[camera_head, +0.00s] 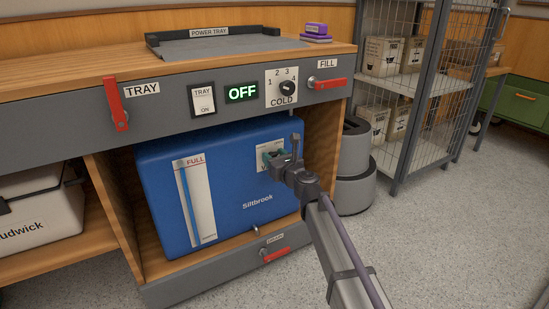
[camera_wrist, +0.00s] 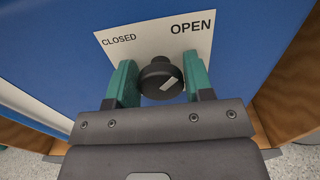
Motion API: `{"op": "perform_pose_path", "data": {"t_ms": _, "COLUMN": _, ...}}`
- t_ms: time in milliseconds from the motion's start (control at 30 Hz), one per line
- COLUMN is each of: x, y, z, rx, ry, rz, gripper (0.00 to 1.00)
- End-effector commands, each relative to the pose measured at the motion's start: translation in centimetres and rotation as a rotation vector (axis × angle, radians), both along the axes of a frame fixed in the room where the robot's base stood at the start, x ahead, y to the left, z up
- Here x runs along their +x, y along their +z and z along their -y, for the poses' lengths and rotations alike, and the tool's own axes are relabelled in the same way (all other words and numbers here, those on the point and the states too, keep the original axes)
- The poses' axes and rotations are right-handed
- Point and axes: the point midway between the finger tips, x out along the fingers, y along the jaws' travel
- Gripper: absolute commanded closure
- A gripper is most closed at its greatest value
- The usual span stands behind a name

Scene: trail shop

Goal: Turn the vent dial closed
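The vent dial (camera_wrist: 160,80) is a black round knob with a white pointer mark slanting up to the right, towards the OPEN side. Its white label (camera_wrist: 150,40) reads CLOSED at the left and OPEN at the right. It sits on the front of the blue Siltbrook tank (camera_head: 225,180). My gripper (camera_wrist: 158,63) has its two green fingers on either side of the dial, with what looks like a narrow gap at each side. In the head view my gripper (camera_head: 274,157) is at the tank's label and hides the dial.
The tank stands in a wooden bay under a grey panel with a red TRAY lever (camera_head: 116,105), a red FILL lever (camera_head: 328,83) and a COLD knob (camera_head: 287,86). Another red lever (camera_head: 277,254) is below.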

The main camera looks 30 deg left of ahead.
Motion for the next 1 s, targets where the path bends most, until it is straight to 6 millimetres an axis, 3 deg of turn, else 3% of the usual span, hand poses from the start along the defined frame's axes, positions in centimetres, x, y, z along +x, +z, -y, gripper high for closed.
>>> {"op": "perform_pose_path", "data": {"t_ms": 267, "x": -0.01, "y": 0.00, "z": 0.01, "rx": 0.000, "ry": 0.000, "rz": 0.000, "gripper": 0.79}}
{"op": "perform_pose_path", "data": {"t_ms": 667, "x": -0.05, "y": -0.01, "z": 0.00, "rx": -0.036, "ry": 0.000, "rz": 0.058, "gripper": 0.79}}
{"op": "perform_pose_path", "data": {"t_ms": 1000, "x": -0.14, "y": -0.04, "z": -0.04, "rx": -0.165, "ry": 0.000, "rz": 0.266, "gripper": 0.79}}
